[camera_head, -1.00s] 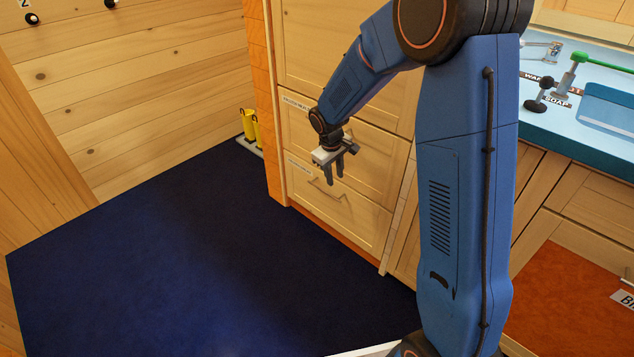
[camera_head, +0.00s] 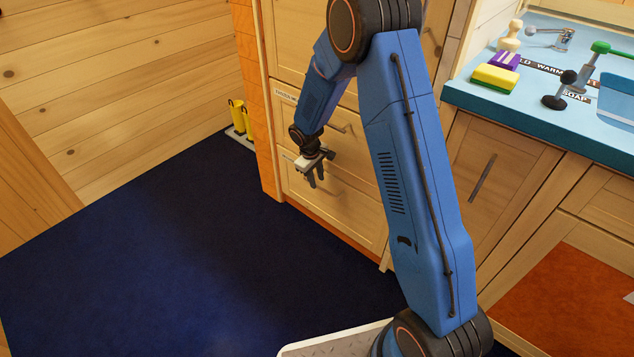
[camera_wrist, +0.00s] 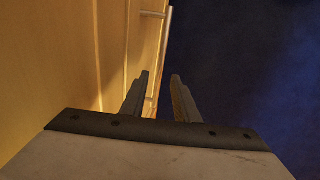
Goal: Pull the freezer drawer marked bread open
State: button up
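Two wooden drawer fronts sit one above the other in the tall cabinet. The upper drawer (camera_head: 352,150) has a label and a bar handle; the lower drawer (camera_head: 350,213) has its label mostly hidden by my gripper. I cannot read "bread" on either label. Both drawers look shut. My gripper (camera_head: 316,182) is open and points down in front of the lower drawer, close to its handle. In the wrist view, the gripper's two fingers (camera_wrist: 160,76) stand apart. A metal bar handle (camera_wrist: 165,40) shows in line with the gap between them; I cannot tell whether they touch it.
Dark blue floor (camera_head: 130,260) lies clear in front of the drawers. Yellow boots (camera_head: 240,117) stand by the orange cabinet side. A light blue counter (camera_head: 480,98) with a sponge (camera_head: 495,77) and taps is at the right, above a cupboard door (camera_head: 495,175).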

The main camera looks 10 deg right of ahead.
jog(key=shift+w+d+f, duration=0.1)
jog(key=shift+f, duration=0.5)
jog(key=shift+w+d+f, duration=0.1)
jog(key=shift+f, duration=0.45)
jog(key=shift+s, duration=0.1)
grip_shut()
jog(key=s+a, duration=1)
jog(key=a, duration=0.4)
jog(key=s+a, duration=1)
jog(key=a, duration=0.4)
jog(key=shift+s, duration=0.2)
jog(key=shift+a, duration=0.1)
grip_release()
